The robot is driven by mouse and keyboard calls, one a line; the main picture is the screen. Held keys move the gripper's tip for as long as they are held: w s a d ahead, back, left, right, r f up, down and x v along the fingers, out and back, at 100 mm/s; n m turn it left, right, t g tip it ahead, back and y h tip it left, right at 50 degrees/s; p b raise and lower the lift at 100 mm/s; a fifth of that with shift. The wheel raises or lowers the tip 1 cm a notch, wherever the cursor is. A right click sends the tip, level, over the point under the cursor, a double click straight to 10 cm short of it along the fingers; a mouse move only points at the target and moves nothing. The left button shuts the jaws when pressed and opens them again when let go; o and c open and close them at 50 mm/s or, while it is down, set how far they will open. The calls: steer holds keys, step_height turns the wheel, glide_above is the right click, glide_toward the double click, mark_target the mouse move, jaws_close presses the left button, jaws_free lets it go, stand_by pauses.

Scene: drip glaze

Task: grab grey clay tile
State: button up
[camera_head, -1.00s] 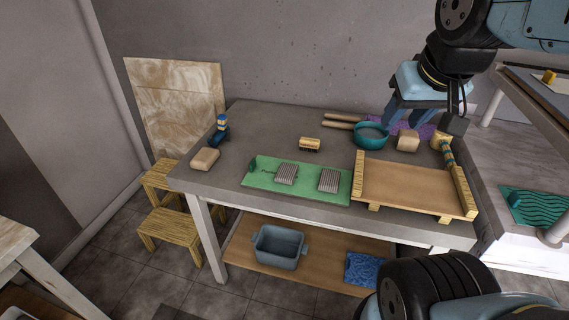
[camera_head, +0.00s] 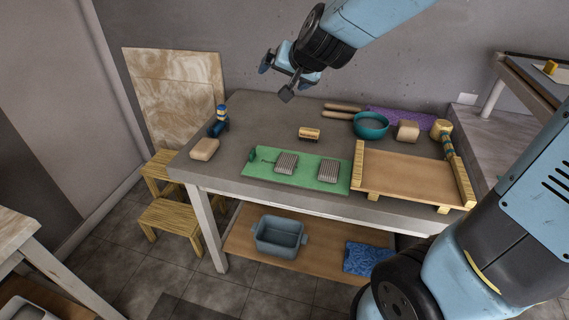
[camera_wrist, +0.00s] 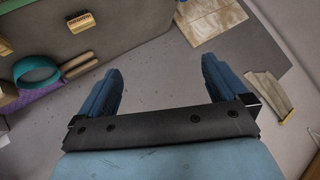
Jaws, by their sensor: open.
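Two small grey ribbed clay tiles lie on a green mat (camera_head: 306,176) on the grey table; the left tile (camera_head: 286,163) and the right tile (camera_head: 328,171) are a short way apart. My gripper (camera_head: 275,82) hangs in the air above the table's back edge, well behind and above the tiles. It is open and empty. In the wrist view its two blue fingers (camera_wrist: 160,85) are spread apart with nothing between them. The tiles are not visible in the wrist view.
A wooden-railed board (camera_head: 412,181) stands right of the mat. Behind are a brush block (camera_head: 309,134), a teal bowl (camera_head: 370,125), a clay cube (camera_head: 407,131) and rolling pins (camera_head: 342,107). A beige block (camera_head: 204,149) and a blue bottle (camera_head: 219,120) are at left.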

steer(key=w+a+f+m+t+h, duration=0.1)
steer(key=w+a+f+m+h, duration=0.15)
steer(key=w+a+f, duration=0.35)
steer(key=s+a+f+m+h, duration=0.1)
steer(key=f+h, duration=0.1)
steer(key=f, duration=0.4)
steer(key=s+a+f+m+h, duration=0.1)
steer(key=s+f+h, duration=0.1)
steer(key=f, duration=0.4)
steer(key=s+a+f+m+t+h, duration=0.1)
steer(key=s+a+f+h, duration=0.1)
steer(key=f, duration=0.5)
steer(key=shift+s+m+h, duration=0.2)
steer(key=shift+m+h, duration=0.15)
steer(key=shift+h, duration=0.5)
steer(key=s+f+h, duration=0.4)
steer(key=s+f, duration=0.1)
steer(key=s, duration=0.2)
glide_toward(284, 164)
steer(key=w+d, duration=0.1)
steer(key=w+d+f, duration=0.1)
steer(key=shift+w+d+f+h, duration=0.3)
steer(key=shift+r+x, duration=0.15)
steer(key=shift+x, duration=1.25)
steer(key=shift+r+x, duration=0.1)
steer(key=shift+x, duration=1.3)
steer(key=shift+w+a, duration=0.15)
steer(key=shift+w, duration=0.05)
steer(key=shift+c, duration=0.3)
steer(key=c, duration=1.2)
